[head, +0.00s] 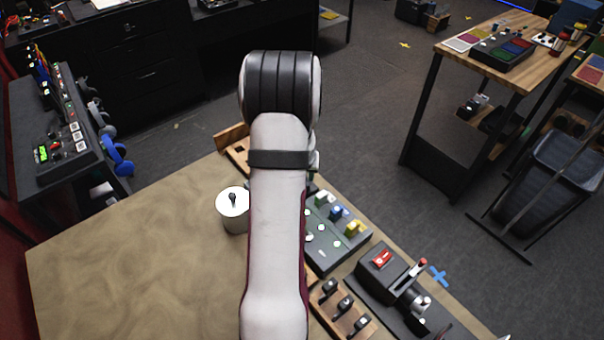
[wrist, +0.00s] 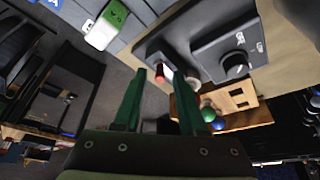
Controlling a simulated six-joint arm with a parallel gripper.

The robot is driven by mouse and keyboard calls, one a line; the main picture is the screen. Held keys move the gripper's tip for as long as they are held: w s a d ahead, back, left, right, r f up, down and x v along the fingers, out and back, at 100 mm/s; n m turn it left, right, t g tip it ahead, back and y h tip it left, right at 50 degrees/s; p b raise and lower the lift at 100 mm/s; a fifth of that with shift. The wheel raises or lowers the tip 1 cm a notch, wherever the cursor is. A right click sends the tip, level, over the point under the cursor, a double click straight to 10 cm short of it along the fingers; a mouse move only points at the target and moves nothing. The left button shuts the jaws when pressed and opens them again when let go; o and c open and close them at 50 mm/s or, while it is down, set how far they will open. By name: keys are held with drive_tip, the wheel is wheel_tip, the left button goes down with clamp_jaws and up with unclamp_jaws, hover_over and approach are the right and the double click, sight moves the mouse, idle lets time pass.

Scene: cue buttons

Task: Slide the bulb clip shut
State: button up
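I cannot pick out the bulb clip for certain in either view. My gripper (wrist: 160,76) shows in the wrist view with its two green fingers apart and nothing clearly held between them. Beyond the fingertips is a dark panel (wrist: 152,45) with a small red and white part (wrist: 161,73); whether a finger touches it I cannot tell. In the head view my arm runs up the middle and hides my gripper and part of the table.
A white-topped cylinder (head: 234,216) with a dark knob stands left of my arm. Right of it are a panel with coloured parts (head: 323,249), a red-switch box (head: 383,272) and a wooden block with toggles (head: 329,308). The table's left side (head: 130,255) is clear.

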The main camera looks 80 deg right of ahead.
clamp_jaws()
idle(1.2)
